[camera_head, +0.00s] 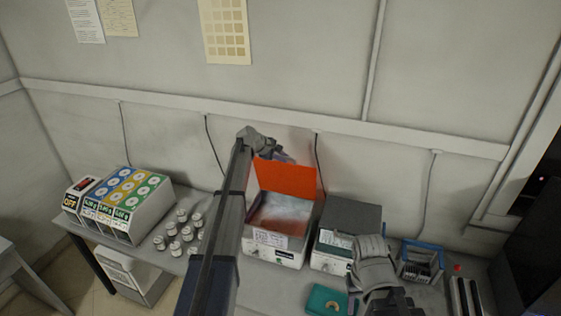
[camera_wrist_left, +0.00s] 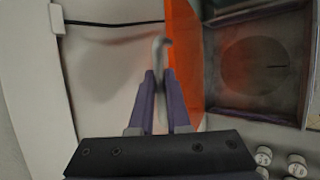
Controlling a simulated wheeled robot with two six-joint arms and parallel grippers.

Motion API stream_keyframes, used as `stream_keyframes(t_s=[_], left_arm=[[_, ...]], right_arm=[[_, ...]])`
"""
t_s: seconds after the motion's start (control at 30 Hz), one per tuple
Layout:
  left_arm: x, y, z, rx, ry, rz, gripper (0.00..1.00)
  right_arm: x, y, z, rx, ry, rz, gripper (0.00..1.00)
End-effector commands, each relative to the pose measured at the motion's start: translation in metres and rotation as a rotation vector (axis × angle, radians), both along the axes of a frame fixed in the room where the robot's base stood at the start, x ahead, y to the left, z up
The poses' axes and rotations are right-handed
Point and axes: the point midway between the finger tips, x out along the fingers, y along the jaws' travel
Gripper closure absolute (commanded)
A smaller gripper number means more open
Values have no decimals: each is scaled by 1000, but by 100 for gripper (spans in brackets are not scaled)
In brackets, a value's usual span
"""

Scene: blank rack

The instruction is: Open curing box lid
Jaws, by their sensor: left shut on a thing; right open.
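The curing box (camera_head: 272,250) is a white box on the bench with an orange lid (camera_head: 287,178). The lid stands raised, roughly upright at the back, and the dark box interior (camera_wrist_left: 255,65) shows in the left wrist view. My left gripper (camera_head: 282,156) is behind the top left of the lid. In the left wrist view its fingers (camera_wrist_left: 159,78) are shut on a pale hooked handle (camera_wrist_left: 161,47) beside the orange lid. My right gripper (camera_head: 368,242) is open, in front of the grey unit right of the box; its fingertips are hard to make out.
A grey-topped unit (camera_head: 345,218) stands close to the box's right. Several small white-capped jars (camera_head: 176,248) and a colour-labelled dispenser rack (camera_head: 128,205) stand left. A blue-framed rack (camera_head: 420,262) and a teal case (camera_head: 326,301) are at right and front.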

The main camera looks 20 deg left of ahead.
Motion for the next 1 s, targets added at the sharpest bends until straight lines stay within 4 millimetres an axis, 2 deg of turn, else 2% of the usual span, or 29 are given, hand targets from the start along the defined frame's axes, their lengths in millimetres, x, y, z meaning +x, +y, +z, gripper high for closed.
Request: stream_keyframes(t_s=[0.5,0.53,0.77,1.0], left_arm=[[4,0,1,2,0,-1,100],[4,0,1,2,0,-1,82],[4,0,0,2,2,-2,56],[3,-1,0,3,3,-4,55]], right_arm=[[0,0,1,0,0,-1,50],[0,0,1,0,0,-1,50],[0,0,1,0,0,-1,50],[0,0,0,0,0,-1,50]])
